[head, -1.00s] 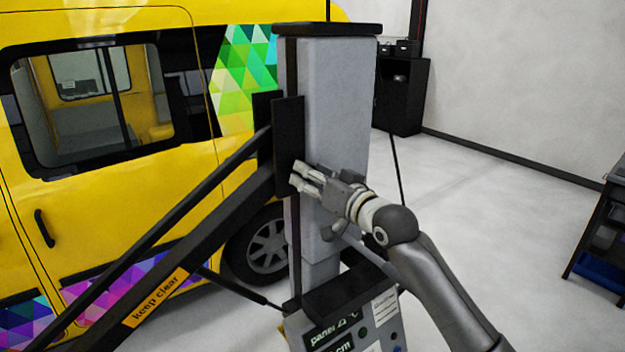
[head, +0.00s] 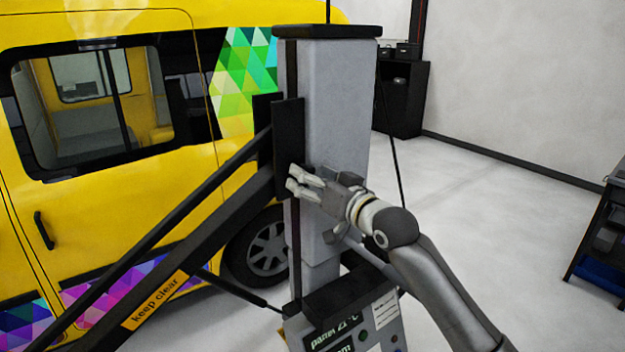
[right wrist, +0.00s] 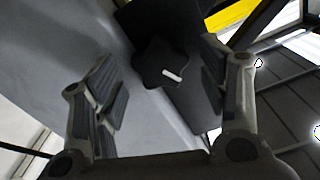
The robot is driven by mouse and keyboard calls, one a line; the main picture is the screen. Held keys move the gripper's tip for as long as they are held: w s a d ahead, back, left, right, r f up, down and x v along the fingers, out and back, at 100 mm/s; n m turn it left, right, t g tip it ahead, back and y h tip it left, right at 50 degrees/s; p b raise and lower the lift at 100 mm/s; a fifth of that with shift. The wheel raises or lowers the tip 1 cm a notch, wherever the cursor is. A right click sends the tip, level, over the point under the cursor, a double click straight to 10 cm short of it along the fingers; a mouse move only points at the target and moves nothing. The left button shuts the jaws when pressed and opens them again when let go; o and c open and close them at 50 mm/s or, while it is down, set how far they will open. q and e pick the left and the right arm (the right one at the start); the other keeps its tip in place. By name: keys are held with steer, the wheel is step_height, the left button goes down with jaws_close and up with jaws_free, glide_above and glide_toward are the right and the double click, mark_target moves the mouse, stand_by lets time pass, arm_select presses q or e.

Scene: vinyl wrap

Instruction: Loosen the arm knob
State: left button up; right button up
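The arm knob (right wrist: 160,63) is a black star-shaped knob with a white mark, seen in the right wrist view on a dark plate. My right gripper (right wrist: 163,88) is open, with one finger to the left of the knob and the other to its right. The knob lies ahead of and between the fingertips, and no contact is visible. In the head view my right gripper (head: 292,179) is at the black bracket (head: 288,130) on the side of the grey column (head: 340,110). The knob cannot be made out there. My left gripper is not in view.
A black arm with a yellow "keep clear" label (head: 160,299) slopes down left from the bracket. A yellow van (head: 100,185) stands close behind. A panel box (head: 350,325) sits low on the column. The floor at right is clear up to a dark shelf (head: 602,230).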

steer(key=v, duration=1.2)
stand_by(0.3)
